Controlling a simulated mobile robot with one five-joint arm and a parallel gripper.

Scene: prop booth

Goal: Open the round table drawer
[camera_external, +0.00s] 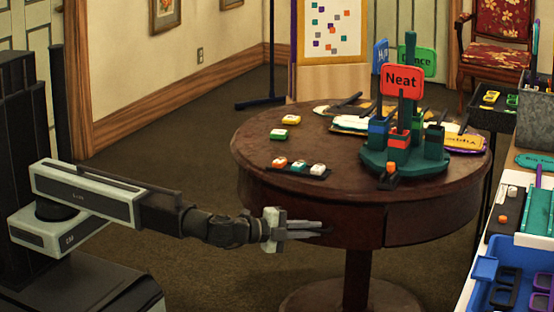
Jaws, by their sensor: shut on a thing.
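The round table (225,140) is dark brown wood on a single central leg, with a deep apron under its top. The drawer front (350,222) is part of this curved apron, with a vertical seam at its right end. It looks flush or nearly so; any gap is too small to tell. My gripper (318,228) reaches in from the left at apron height, its fingers pointing right against the drawer front. The fingers are shut at the drawer's handle, which they hide.
On the tabletop stand a green sign holder (408,165) with a red "Neat" sign (402,82), small coloured blocks (285,134) and paper signs (465,142). A side table with a blue tray (520,255) is at right.

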